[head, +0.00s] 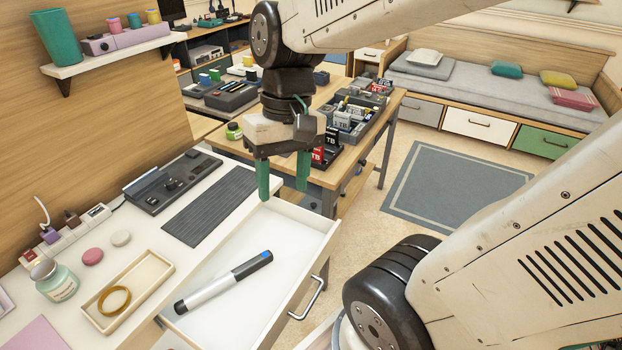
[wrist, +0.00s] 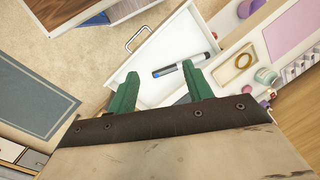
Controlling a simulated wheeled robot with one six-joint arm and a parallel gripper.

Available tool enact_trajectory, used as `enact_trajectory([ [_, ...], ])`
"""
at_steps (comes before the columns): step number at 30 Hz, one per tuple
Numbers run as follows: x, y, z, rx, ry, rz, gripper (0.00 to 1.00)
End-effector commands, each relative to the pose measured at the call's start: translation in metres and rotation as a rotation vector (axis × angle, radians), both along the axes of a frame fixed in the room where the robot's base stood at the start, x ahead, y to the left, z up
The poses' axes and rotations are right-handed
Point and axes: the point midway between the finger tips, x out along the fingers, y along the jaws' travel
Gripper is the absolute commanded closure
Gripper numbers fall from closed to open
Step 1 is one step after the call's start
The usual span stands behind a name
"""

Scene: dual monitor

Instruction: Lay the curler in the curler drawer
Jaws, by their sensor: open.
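The curler (head: 223,282) is a white and dark grey wand with a blue mark near one end. It lies in the open white curler drawer (head: 300,238), on its floor, slanting across it. In the wrist view the curler (wrist: 182,66) also shows in the drawer (wrist: 150,88). My gripper (head: 284,178) has two green fingers, apart and empty. It hangs above the back part of the drawer, clear of the curler. In the wrist view my gripper (wrist: 162,88) shows its fingers spread, with the curler beyond their tips.
A white dresser top (head: 212,182) holds a dark device (head: 172,183), a grey ribbed mat (head: 212,205), a tray with a ring (head: 122,290) and a jar (head: 55,281). The drawer handle (head: 308,298) sticks out. A wooden desk (head: 345,160) stands behind. Open floor lies right.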

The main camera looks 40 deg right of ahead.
Motion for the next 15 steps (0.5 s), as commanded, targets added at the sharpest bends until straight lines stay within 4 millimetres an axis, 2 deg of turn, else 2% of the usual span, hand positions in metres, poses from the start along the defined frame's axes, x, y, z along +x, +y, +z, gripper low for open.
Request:
enact_trajectory([
  [1,-0.013,0.0,0.007,-0.036,-0.049,0.039,0.49],
  [3,-0.027,-0.003,0.013,-0.08,-0.098,0.082,0.49],
  [6,-0.042,-0.006,0.019,-0.13,-0.154,0.127,0.49],
  [10,-0.052,-0.008,0.022,-0.167,-0.196,0.157,0.49],
  [15,-0.055,-0.009,0.023,-0.179,-0.206,0.165,0.49],
])
